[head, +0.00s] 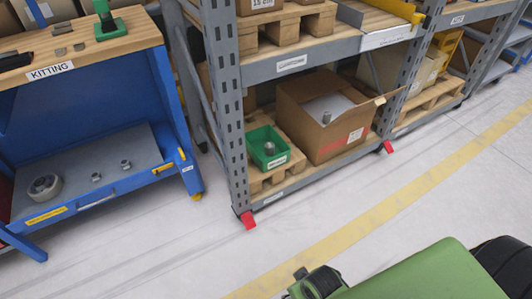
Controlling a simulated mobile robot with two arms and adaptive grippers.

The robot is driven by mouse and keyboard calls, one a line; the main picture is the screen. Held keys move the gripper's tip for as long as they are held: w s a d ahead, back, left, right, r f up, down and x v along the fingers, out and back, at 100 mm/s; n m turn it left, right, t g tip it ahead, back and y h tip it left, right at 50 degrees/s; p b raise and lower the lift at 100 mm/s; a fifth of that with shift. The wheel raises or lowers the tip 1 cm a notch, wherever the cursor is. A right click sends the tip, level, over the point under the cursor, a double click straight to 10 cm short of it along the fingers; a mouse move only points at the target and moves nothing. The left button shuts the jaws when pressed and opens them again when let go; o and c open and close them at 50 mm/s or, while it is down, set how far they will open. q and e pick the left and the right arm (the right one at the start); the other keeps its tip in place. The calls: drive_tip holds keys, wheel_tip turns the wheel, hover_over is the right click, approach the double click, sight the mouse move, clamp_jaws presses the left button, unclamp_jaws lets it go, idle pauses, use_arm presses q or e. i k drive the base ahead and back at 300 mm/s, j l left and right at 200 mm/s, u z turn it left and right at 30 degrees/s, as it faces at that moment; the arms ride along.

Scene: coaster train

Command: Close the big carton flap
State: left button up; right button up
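The big carton (318,127) is a brown cardboard box on the lower rack shelf, its top open. A flap (366,108) at its right side stands out from the opening, with a pale tab at its outer end. A whitish surface and a small grey cylinder (326,118) show inside. A green arm link of mine crosses the bottom right. The dark part at its left end looks like my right gripper (316,283), well apart from the carton; its fingers cannot be made out. My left gripper is not in view.
A green bin (267,148) with a metal part stands left of the carton on a pallet. The rack's upright (224,95) and upper shelf (300,61) frame the carton. A blue kitting bench (95,125) stands left. The floor in front is clear, with a yellow stripe (400,210).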

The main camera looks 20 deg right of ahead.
sight(354, 111)
drive_tip(key=l+z, duration=0.6)
drive_tip(key=z, duration=0.2)
drive_tip(key=i+l+z, duration=0.15)
drive_tip(key=z, duration=0.3)
drive_tip(key=l, duration=0.1)
